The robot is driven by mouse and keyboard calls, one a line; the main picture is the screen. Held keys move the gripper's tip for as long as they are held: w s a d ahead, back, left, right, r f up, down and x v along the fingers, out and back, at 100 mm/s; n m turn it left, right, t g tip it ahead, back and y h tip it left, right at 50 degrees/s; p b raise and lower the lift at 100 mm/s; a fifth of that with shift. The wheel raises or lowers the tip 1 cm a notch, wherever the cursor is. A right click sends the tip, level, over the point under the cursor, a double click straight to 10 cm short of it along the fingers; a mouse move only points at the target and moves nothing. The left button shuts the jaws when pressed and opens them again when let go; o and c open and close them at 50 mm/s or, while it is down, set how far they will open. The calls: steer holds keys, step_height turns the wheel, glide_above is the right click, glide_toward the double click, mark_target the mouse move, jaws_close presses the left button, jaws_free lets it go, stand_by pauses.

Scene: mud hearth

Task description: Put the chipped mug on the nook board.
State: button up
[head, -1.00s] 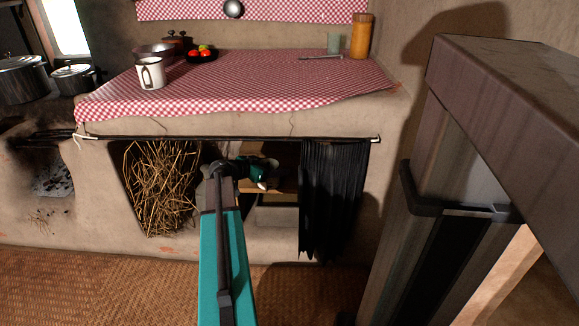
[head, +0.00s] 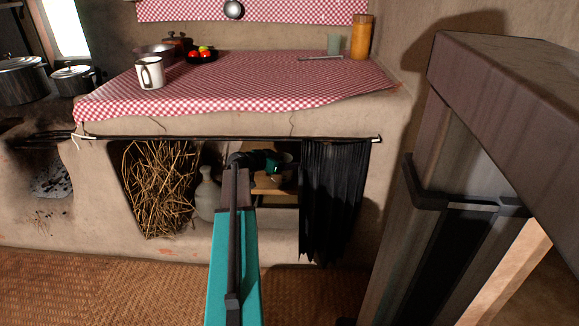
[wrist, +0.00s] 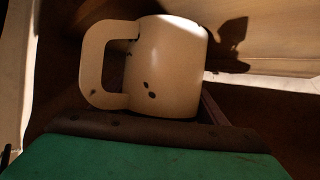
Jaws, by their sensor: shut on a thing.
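The chipped mug (wrist: 165,65) fills the middle of the wrist view, cream with dark chips and its handle to the left. My gripper (head: 279,163) is shut on it; its green body lies along the bottom of the wrist view. In the head view my gripper is inside the nook under the counter, above the wooden nook board (head: 268,188). The mug is mostly hidden there behind my gripper and arm. I cannot tell whether its base touches the board.
Straw (head: 160,190) and a grey jug (head: 208,195) are left of the nook's opening. A dark curtain (head: 334,195) hangs close on its right. Another white mug (head: 150,73) stands on the checked cloth (head: 250,80) above. A tall cabinet (head: 470,170) stands at right.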

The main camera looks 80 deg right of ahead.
steer(key=shift+s+d+f+b, duration=0.4)
steer(key=shift+d+f+b, duration=0.05)
steer(key=shift+d+f, duration=0.15)
steer(key=shift+f, duration=0.15)
steer(key=shift+f, duration=0.1)
steer(key=o, duration=1.1)
steer(key=shift+r, duration=0.2)
steer(key=p+v, duration=0.3)
steer(key=v, duration=0.9)
steer(key=shift+a+f, duration=0.1)
steer(key=shift+w, duration=0.15)
